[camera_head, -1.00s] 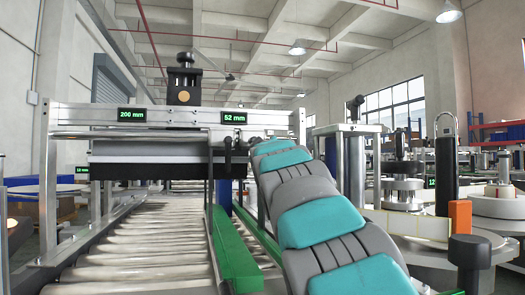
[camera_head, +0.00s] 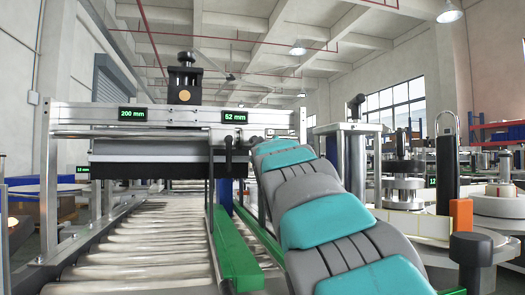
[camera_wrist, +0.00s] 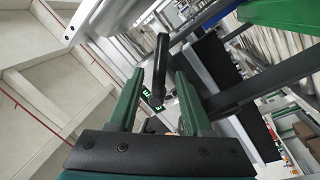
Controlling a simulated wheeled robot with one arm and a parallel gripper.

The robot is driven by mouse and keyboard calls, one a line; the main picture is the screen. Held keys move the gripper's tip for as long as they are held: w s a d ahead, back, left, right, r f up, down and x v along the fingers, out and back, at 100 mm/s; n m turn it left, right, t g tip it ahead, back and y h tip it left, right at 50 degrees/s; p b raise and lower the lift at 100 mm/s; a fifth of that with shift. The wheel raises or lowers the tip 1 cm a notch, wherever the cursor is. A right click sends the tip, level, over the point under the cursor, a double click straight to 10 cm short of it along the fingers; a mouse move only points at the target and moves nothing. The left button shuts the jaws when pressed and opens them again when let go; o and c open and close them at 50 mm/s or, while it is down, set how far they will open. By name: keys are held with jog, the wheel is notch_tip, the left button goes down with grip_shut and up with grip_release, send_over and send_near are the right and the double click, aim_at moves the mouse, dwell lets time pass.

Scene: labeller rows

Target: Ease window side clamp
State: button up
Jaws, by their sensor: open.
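A black clamp lever (camera_head: 228,150) hangs from the crossbar, left of my arm's far end in the head view. A second dark handle (camera_head: 243,152) hangs just right of it, under the 52 mm display (camera_head: 234,117). In the wrist view, my gripper (camera_wrist: 160,74) is open, with two green fingers pointing away from the camera. A black lever (camera_wrist: 160,62) shows between the fingertips, with space on both sides. I cannot tell how deep it lies between them, or which handle it is. In the head view my gripper is hidden behind my arm.
The metal crossbar (camera_head: 180,117) spans the roller conveyor (camera_head: 140,245). A green guide rail (camera_head: 235,255) runs along the conveyor beside my arm. A labeller unit with reels (camera_head: 403,192) stands at right. A dark bar (camera_wrist: 265,80) crosses the right of the wrist view.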

jog(key=shift+b+v, duration=0.3)
jog(key=shift+v, duration=2.65)
